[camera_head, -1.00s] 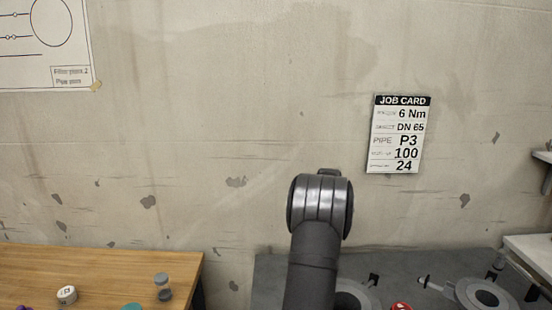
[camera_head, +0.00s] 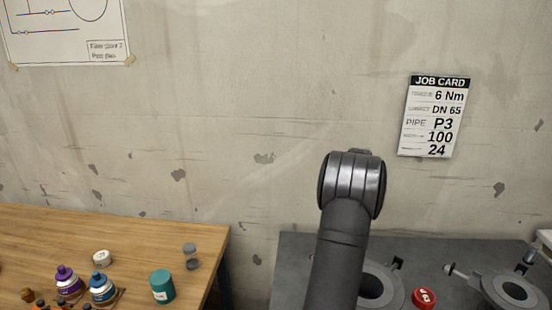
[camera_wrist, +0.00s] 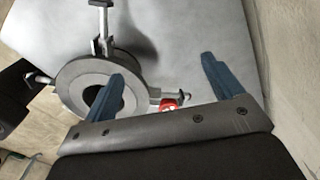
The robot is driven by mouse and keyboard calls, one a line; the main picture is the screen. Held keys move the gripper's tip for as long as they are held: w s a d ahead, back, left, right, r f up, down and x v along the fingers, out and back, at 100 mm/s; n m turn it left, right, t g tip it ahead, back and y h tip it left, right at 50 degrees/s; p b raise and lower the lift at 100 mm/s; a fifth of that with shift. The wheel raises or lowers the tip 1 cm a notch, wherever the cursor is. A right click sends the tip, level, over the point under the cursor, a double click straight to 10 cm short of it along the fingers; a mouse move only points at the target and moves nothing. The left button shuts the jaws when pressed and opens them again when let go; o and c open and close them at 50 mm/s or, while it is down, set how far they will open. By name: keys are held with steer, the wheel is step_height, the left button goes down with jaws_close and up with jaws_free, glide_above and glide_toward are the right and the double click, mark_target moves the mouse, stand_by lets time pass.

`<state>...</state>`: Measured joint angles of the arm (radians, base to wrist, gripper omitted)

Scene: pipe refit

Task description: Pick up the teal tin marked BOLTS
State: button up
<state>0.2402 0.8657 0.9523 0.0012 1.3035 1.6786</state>
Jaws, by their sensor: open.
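A teal tin (camera_head: 162,287) stands upright on the wooden table at the lower left of the head view. The teal tin is not in the wrist view. In the head view my arm stands in front of the grey bench, well right of the tin, and the fingers are not visible there.
The wooden table (camera_head: 120,240) also bears a purple bottle (camera_head: 66,283), a blue bottle (camera_head: 102,290), a white round item (camera_head: 101,258) and a small grey-lidded jar (camera_head: 191,256). The grey bench (camera_head: 300,262) bears flange fixtures and a red round part (camera_head: 424,298). A gap separates table and bench.

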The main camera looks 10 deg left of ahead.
steer(key=n+y, duration=0.4)
steer(key=y, duration=0.9)
glide_toward(162, 277)
steer(key=x, duration=0.7)
steer(key=shift+w+a, duration=0.2)
steer(key=shift+w, duration=0.05)
steer(key=shift+s+x, duration=0.15)
steer(key=shift+x, duration=1.2)
steer(key=shift+s+x, duration=0.15)
steer(key=shift+x, duration=1.15)
steer(key=c, duration=1.2)
